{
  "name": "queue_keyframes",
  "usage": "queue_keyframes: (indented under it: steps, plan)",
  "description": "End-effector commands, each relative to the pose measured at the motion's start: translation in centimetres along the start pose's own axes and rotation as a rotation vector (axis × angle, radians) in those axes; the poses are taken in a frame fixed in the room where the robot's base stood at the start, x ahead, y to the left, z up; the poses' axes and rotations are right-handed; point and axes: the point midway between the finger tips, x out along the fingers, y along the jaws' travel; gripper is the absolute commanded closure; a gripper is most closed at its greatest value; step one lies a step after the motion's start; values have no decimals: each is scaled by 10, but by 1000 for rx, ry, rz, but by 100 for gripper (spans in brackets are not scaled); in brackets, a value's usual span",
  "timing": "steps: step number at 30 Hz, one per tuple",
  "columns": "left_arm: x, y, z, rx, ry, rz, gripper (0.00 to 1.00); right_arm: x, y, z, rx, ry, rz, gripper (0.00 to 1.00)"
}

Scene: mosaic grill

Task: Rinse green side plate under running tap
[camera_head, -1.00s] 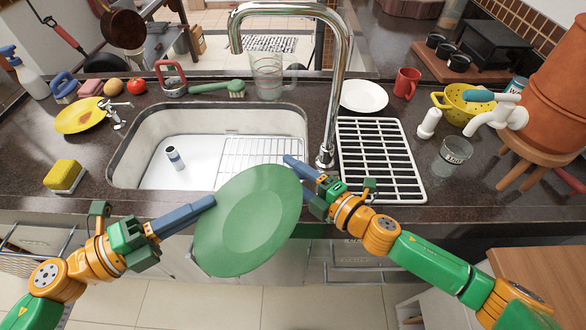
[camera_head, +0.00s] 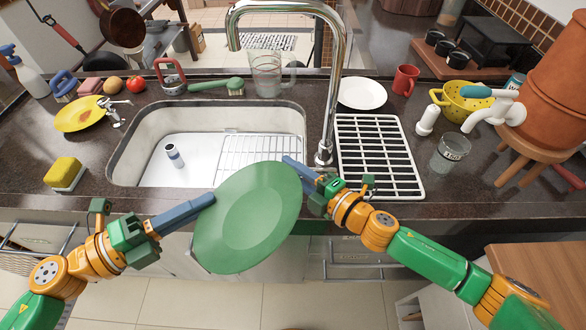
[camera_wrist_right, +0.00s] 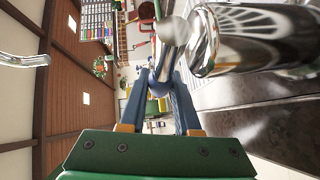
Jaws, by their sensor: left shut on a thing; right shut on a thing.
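The green side plate (camera_head: 236,232) is tilted, in front of the sink's front edge and outside the basin. My left gripper (camera_head: 210,200) is shut on its left rim. The chrome tap (camera_head: 340,85) arches over the sink (camera_head: 150,125), and no water shows below its spout. My right gripper (camera_head: 292,166) is beside the tap's base, just past the plate's upper right edge. In the right wrist view its fingers (camera_wrist_right: 163,80) close on a shiny tap lever (camera_wrist_right: 165,60) next to a chrome cylinder. The plate hides part of the counter's front.
A white drying rack (camera_head: 375,118) lies right of the tap, with a glass (camera_head: 450,153) and white dispenser tap (camera_head: 492,112) beyond. A sponge (camera_head: 64,173) sits at left.

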Motion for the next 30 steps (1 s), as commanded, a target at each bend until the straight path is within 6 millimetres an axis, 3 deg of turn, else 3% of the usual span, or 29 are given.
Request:
queue_keyframes:
  steps: [27,30]
  plan:
    - [0,0,0,0,0,-1,100,0,-2,0,2,0,-3,100]
    - [0,15,-1,0,0,-1,100,0,-5,0,40,10,33,100]
